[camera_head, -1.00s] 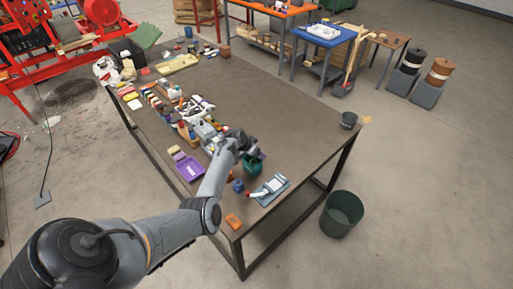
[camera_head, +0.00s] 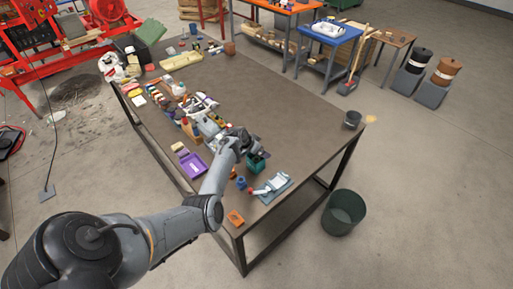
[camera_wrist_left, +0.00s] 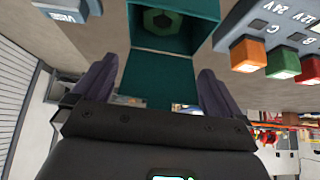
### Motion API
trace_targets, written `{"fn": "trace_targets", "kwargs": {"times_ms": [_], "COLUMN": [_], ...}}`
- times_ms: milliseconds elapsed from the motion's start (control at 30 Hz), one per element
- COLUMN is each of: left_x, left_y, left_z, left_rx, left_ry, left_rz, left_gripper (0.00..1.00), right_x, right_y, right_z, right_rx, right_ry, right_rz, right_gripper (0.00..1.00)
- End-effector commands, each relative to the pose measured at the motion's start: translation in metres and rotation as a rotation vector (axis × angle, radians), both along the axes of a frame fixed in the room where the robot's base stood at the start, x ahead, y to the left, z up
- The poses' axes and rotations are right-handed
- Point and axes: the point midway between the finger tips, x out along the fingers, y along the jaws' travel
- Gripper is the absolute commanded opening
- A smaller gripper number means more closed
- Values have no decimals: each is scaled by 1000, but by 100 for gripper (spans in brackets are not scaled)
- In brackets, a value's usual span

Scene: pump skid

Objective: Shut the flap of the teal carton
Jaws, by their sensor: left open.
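The teal carton (camera_head: 257,162) stands on the brown table, just beyond and below my left gripper (camera_head: 247,145). In the left wrist view the carton (camera_wrist_left: 204,25) is at the top, its mouth open towards me, with a green hexagonal thing (camera_wrist_left: 165,20) inside. Its flap (camera_wrist_left: 160,80) hangs open from the mouth's edge and reaches towards my palm. My left gripper (camera_wrist_left: 155,90) is open, with one finger on each side of the flap. Whether the fingers touch the flap I cannot tell. My right gripper is not in view.
A grey block with orange, green and red terminals (camera_wrist_left: 285,62) is close to the carton's right in the wrist view. A purple tray (camera_head: 193,165), a blue item (camera_head: 241,183) and a grey-blue pad (camera_head: 274,189) lie nearby.

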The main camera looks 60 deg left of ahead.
Motion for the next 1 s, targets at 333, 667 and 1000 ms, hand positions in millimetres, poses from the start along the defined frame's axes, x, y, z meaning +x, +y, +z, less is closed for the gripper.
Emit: {"fn": "trace_targets", "kwargs": {"times_ms": [333, 667, 1000], "left_x": [-18, -48, -62], "left_y": [-3, -7, -9], "left_z": [27, 68, 86], "left_rx": [2, 1, -1], "left_ry": [-1, -1, 0], "left_rz": [1, 1, 0], "left_gripper": [100, 100, 100], "right_x": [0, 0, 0], "right_y": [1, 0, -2], "right_z": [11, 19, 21], "right_rx": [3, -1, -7], "right_ry": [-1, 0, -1], "right_rz": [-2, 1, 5], "right_gripper": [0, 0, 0]}}
